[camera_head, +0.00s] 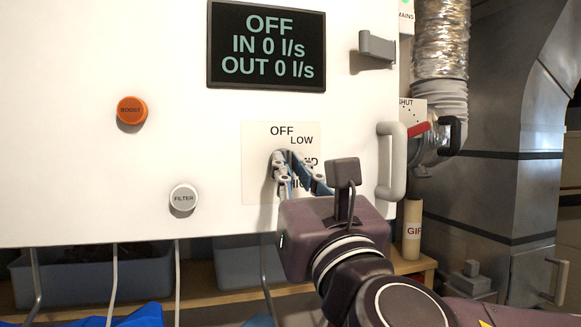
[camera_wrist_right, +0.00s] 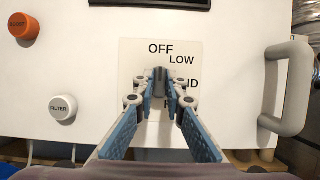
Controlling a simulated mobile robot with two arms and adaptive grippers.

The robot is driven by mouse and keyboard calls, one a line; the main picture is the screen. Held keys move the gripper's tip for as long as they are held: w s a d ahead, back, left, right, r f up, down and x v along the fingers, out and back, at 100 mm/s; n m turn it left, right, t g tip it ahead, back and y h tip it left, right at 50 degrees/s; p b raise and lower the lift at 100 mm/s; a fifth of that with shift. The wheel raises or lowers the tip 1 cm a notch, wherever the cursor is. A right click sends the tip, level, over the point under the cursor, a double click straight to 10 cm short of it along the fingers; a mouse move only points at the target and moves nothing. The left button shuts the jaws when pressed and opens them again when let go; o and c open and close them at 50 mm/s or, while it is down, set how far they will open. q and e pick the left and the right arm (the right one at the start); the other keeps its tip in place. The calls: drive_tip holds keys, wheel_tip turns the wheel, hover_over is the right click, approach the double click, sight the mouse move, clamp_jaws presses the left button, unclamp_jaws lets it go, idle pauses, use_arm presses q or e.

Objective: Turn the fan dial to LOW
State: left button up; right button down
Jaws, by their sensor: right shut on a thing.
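The fan dial (camera_wrist_right: 160,75) is a dark knob on a pale label plate (camera_head: 254,182) printed OFF, LOW and further words partly hidden. My right gripper (camera_head: 294,168) is at the plate, and in the right wrist view its fingertips (camera_wrist_right: 160,92) are closed on the two sides of the dial. The fingers cover much of the dial, so I cannot tell which mark it points to. The dark display (camera_head: 267,45) above reads OFF, IN 0 l/s, OUT 0 l/s. My left gripper is not in view.
On the white front panel are an orange BOOST button (camera_head: 131,109) and a grey FILTER button (camera_head: 183,198). A pale grey handle (camera_head: 392,162) stands out right of the plate. A red-handled lever (camera_head: 418,130) and a silver duct (camera_head: 441,40) are farther right.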

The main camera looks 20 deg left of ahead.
drive_tip(key=shift+s+a+m+t+h+b, duration=0.1)
drive_tip(key=shift+m+t+h+b, duration=0.15)
drive_tip(key=shift+m+h+b, duration=1.35)
drive_tip(key=shift+w+d+m+t+h+b, duration=0.1)
drive_tip(key=shift+m+t+h+b, duration=0.25)
drive_tip(key=shift+m+b, duration=1.35)
drive_tip(key=shift+s+a+m+t+h+b, duration=0.15)
drive_tip(key=shift+m+h+b, duration=0.65)
drive_tip(key=shift+m, duration=2)
drive_tip(key=shift+m+h, duration=0.25)
drive_tip(key=shift+m, duration=0.05)
drive_tip(key=c, duration=2)
unclamp_jaws()
